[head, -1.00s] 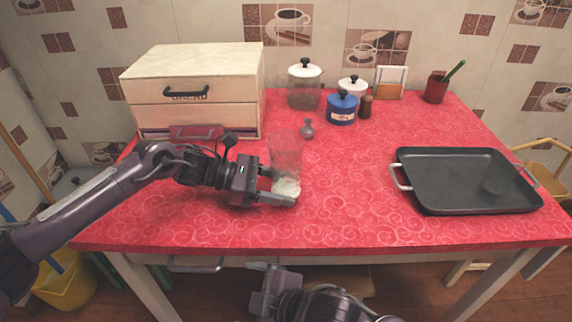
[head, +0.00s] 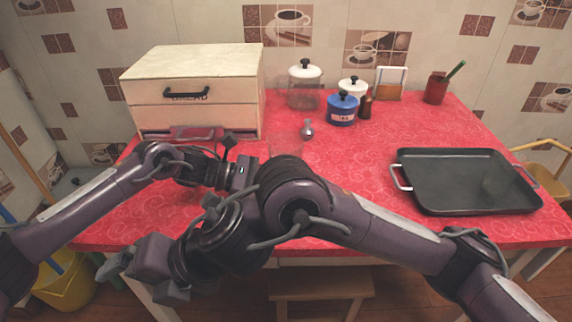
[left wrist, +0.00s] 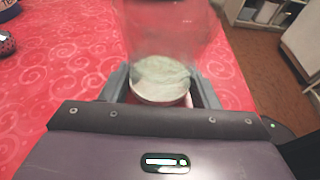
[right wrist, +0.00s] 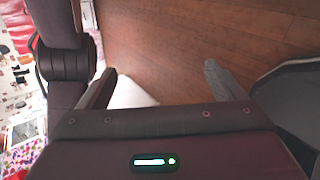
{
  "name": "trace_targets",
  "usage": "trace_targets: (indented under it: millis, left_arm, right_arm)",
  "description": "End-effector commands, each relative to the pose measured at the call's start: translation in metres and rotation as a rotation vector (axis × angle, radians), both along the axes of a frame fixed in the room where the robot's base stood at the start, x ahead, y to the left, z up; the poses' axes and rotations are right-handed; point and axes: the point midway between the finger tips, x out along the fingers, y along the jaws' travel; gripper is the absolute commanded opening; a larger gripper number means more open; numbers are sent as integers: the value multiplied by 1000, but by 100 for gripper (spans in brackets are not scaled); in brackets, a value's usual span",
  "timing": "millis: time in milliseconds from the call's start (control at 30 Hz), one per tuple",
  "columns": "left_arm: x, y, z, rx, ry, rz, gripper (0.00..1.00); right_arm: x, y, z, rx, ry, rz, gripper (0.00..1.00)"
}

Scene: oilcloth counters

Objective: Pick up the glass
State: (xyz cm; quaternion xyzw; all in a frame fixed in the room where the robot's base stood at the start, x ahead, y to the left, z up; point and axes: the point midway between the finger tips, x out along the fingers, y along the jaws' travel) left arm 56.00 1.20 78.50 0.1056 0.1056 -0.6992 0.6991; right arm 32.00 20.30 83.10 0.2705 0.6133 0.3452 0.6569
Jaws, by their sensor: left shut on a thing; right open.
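The clear glass (left wrist: 170,35) stands out in the left wrist view, with a pale thick base. My left gripper (left wrist: 160,82) is shut on it low down, one finger on each side of the base. In the head view only the upper part of the glass (head: 285,145) shows faintly; my right arm hides the rest and the left fingers. My right gripper (head: 142,278) is open and empty at the lower left, in front of the table. The right wrist view also shows its fingers (right wrist: 158,82) apart, with floor beyond.
A black tray (head: 465,205) lies on the right of the red table. A bread box (head: 195,118) stands back left. A small grey item (head: 307,131), a blue jar (head: 341,112) and a glass jar (head: 304,95) stand behind. My right arm crosses in front of my left gripper.

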Motion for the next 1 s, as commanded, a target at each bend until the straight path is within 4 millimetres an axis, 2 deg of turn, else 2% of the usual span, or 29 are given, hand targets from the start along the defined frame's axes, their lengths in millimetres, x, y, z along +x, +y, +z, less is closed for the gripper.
trace_targets:
  millis: [267,467,667,800,1000]
  left_arm:
    - [0,0,-1,1,1,1,42]
    - [0,0,-1,1,1,1,42]
    - [0,0,-1,1,1,1,42]
    - [0,0,-1,1,1,1,42]
    - [0,0,-1,1,1,1,42]
  right_arm:
    - [42,-33,0,-272,-191,64,89]
    - [86,-72,18,-469,-298,24,89]
    - [131,-119,60,-647,-383,-82,89]
    - [155,-153,100,-744,-428,-184,89]
    - [171,-188,147,-820,-460,-310,89]
